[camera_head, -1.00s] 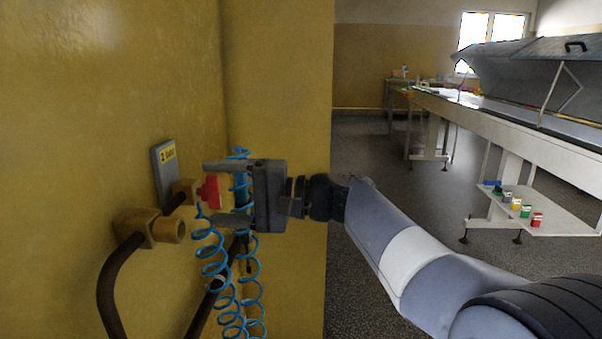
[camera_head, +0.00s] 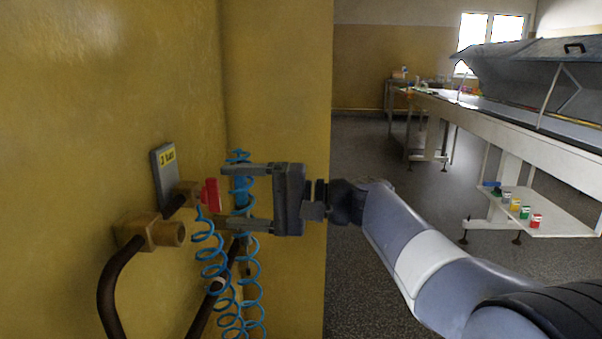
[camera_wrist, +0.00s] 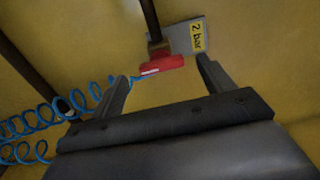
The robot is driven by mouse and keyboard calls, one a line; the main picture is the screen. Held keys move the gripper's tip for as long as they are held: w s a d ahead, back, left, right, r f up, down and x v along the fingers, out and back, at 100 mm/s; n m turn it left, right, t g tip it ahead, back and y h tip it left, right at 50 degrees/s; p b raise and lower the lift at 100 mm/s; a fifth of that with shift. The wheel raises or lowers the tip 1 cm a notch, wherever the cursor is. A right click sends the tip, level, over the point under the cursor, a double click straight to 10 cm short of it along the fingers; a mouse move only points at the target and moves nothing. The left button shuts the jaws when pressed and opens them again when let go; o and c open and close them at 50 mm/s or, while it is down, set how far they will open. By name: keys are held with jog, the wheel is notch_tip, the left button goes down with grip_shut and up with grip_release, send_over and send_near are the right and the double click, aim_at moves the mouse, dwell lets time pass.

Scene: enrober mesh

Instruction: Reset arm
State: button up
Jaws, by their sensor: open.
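My gripper (camera_head: 222,196) is open and empty in front of the yellow wall at the left of the head view. Its two fingers point left, and their tips are close to a red valve handle (camera_head: 211,194). In the wrist view the red handle (camera_wrist: 162,65) lies beyond the gap between the fingertips (camera_wrist: 163,72), with clear space between it and the palm. The handle sits by a brass fitting (camera_head: 188,193) on a dark pipe. I cannot tell from the head view whether a fingertip touches the handle.
A "2 bar" plate (camera_head: 165,174) is on the wall. A second brass fitting (camera_head: 150,230) and blue coiled hoses (camera_head: 212,268) are near the gripper. A long machine (camera_head: 540,135) with a raised cover and a low shelf (camera_head: 545,211) of coloured items stands right. Floor between is clear.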

aim_at(219, 193)
jog(key=d, duration=0.6)
jog(key=a, duration=1.1)
jog(key=shift+w+r, duration=0.15)
jog(key=shift+r, duration=0.05)
jog(key=shift+d+r+m+p, duration=0.15)
jog(key=shift+m+p, duration=0.65)
jog(key=shift+p, duration=0.15)
jog(key=m+p, duration=0.3)
jog(key=p, duration=0.1)
jog(key=m+p, duration=0.5)
jog(key=p, duration=0.2)
jog(key=shift+r+m, duration=0.1)
jog(key=shift+m, duration=0.3)
jog(key=m+p, duration=0.4)
jog(key=p, duration=0.2)
jog(key=shift+w+m, duration=0.15)
jog(key=shift+m, duration=0.15)
jog(key=m+p, duration=0.3)
jog(key=shift+p, duration=0.35)
jog(key=shift+d+f, duration=0.2)
jog(key=shift+d, duration=0.25)
